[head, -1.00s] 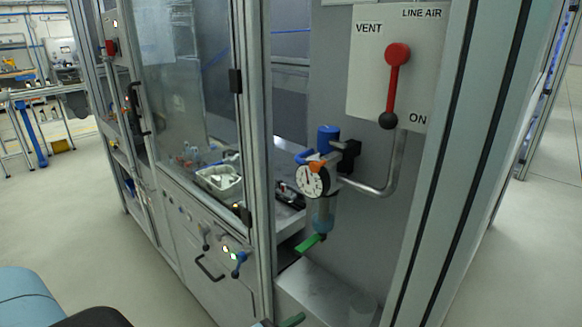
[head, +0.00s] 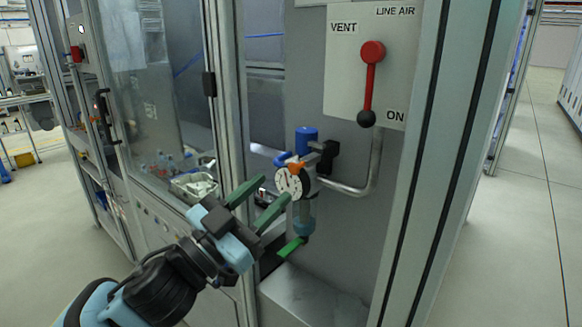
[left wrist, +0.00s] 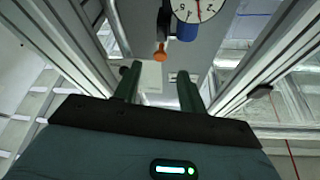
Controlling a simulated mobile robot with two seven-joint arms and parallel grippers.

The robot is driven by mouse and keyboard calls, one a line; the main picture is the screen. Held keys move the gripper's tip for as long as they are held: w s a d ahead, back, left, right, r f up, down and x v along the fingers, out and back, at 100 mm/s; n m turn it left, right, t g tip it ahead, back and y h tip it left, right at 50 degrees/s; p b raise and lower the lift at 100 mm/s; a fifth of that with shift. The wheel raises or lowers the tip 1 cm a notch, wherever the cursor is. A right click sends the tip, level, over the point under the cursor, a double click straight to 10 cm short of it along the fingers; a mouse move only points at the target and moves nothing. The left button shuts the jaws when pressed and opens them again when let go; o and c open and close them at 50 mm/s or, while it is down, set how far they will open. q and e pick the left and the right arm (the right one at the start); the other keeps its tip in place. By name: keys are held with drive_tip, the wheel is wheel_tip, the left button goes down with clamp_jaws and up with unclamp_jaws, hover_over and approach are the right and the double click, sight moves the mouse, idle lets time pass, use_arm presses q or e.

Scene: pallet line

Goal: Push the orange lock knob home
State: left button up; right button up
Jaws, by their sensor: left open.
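The orange lock knob (head: 296,167) sits on the air regulator, above the white dial gauge (head: 289,184) and below the blue cap (head: 306,140). In the left wrist view the orange knob (left wrist: 160,52) shows beyond the fingers, with the gauge (left wrist: 196,8) at the top edge. My left gripper (head: 274,190) is open, its two green fingers apart and pointing at the regulator from the lower left. Nothing shows between the fingers. I cannot tell whether a fingertip touches the gauge. My right gripper is not in view.
The red-handled lever (head: 370,85) stands on the VENT / LINE AIR panel above right, its black knob by ON. A green drain handle (head: 290,248) is under the regulator bowl (head: 304,218). A frame post (head: 430,170) bounds the right side; a glass door (head: 160,90) is left.

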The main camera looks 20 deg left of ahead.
sight(292, 170)
use_arm(q)
drive_tip(key=p+x, duration=0.1)
drive_tip(key=x, duration=0.4)
drive_tip(key=shift+w+d+r, duration=0.2)
drive_tip(key=shift+w+r, duration=0.05)
drive_tip(key=shift+r, duration=0.05)
drive_tip(key=shift+w+d+r, duration=0.15)
drive_tip(key=shift+w+d, duration=0.15)
drive_tip(key=shift+w, duration=0.35)
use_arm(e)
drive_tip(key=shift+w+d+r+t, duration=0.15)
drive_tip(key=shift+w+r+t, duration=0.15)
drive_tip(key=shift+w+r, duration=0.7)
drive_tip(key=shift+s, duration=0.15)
use_arm(q)
clamp_jaws()
